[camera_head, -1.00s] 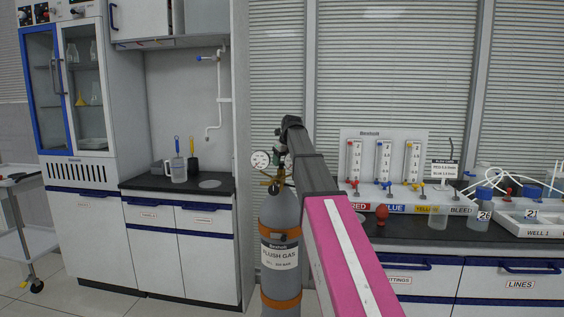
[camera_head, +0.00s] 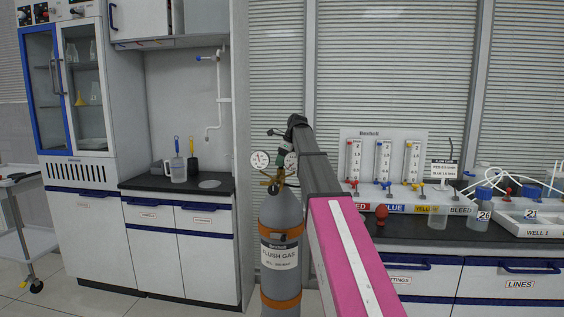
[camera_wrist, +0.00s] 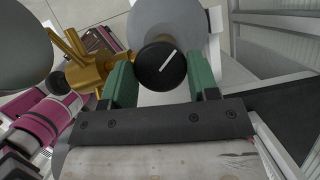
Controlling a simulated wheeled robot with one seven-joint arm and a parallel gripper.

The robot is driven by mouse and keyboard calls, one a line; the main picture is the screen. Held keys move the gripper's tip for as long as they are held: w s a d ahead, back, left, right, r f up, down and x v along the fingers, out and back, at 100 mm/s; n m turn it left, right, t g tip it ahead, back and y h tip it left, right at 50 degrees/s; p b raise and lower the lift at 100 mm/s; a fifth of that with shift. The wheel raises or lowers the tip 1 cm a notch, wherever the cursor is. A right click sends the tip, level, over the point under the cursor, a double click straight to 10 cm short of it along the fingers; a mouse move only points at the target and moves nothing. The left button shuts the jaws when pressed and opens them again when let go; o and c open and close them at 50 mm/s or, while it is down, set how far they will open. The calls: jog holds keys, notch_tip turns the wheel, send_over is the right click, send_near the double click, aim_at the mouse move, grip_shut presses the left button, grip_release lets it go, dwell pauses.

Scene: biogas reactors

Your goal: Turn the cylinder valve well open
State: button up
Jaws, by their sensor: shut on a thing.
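The grey flush gas cylinder (camera_head: 281,215) stands upright on the floor in the head view, with orange bands and a white label. Brass fittings and two round gauges (camera_head: 260,160) sit at its top. In the wrist view, the black round valve knob (camera_wrist: 150,74) with a white line shows between the green fingers of my gripper (camera_wrist: 160,68). The fingers are shut on the knob's two sides. The white line slants up to the right. Brass fittings (camera_wrist: 86,72) lie just left of the knob. In the head view my arm hides part of the valve area.
A bench (camera_head: 480,240) with flow meters (camera_head: 383,160), a red bulb (camera_head: 381,213) and beakers (camera_head: 438,215) stands to the right. A cabinet and sink counter (camera_head: 150,185) are to the left. Some floor (camera_head: 110,300) is clear at the front left.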

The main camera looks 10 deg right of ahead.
jog(key=n+g, duration=0.1)
jog(key=n, duration=0.3)
jog(key=shift+w+n+g, duration=0.2)
jog(key=shift+n+g, duration=0.1)
jog(key=shift+g, duration=0.1)
jog(key=shift+n+g, duration=0.6)
jog(key=shift+n, duration=1.2)
jog(key=o, duration=0.9)
